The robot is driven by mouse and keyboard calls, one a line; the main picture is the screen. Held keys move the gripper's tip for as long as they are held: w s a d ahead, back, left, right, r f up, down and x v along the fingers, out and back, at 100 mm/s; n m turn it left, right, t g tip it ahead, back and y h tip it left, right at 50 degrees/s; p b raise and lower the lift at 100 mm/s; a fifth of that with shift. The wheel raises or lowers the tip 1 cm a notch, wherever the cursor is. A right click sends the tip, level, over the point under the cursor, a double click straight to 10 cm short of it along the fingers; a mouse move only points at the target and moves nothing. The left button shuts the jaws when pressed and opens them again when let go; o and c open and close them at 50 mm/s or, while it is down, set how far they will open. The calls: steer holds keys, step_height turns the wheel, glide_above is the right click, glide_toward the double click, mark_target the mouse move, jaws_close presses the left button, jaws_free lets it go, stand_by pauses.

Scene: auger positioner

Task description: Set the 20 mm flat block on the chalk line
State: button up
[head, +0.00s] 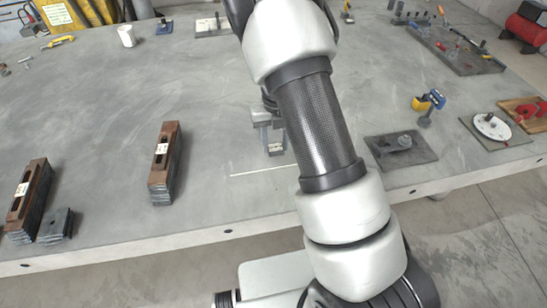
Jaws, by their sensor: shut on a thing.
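The chalk line (245,173) is a thin pale line on the grey table top, near the front edge. Its right end passes behind my arm. My gripper (269,136) is just beyond the line, pointing down and partly hidden by my own arm. Its fingers are shut on a small grey block (275,151) with a pale patch, which I take to be the flat block. The block appears close behind the line, apart from it in this view. Whether it touches the table I cannot tell.
Stacks of brown and grey bars stand left of the line, one in the middle (160,186) and one at far left (22,222), with a small dark stack (55,226) beside it. A dark plate with a fixture (400,148) lies to the right. Table around the line is clear.

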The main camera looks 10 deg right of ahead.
mark_target(275, 162)
steer(key=shift+f, duration=2.65)
steer(key=shift+f+b, duration=0.1)
steer(key=shift+b, duration=0.2)
steer(key=shift+f, duration=0.15)
steer(key=o, duration=1.3)
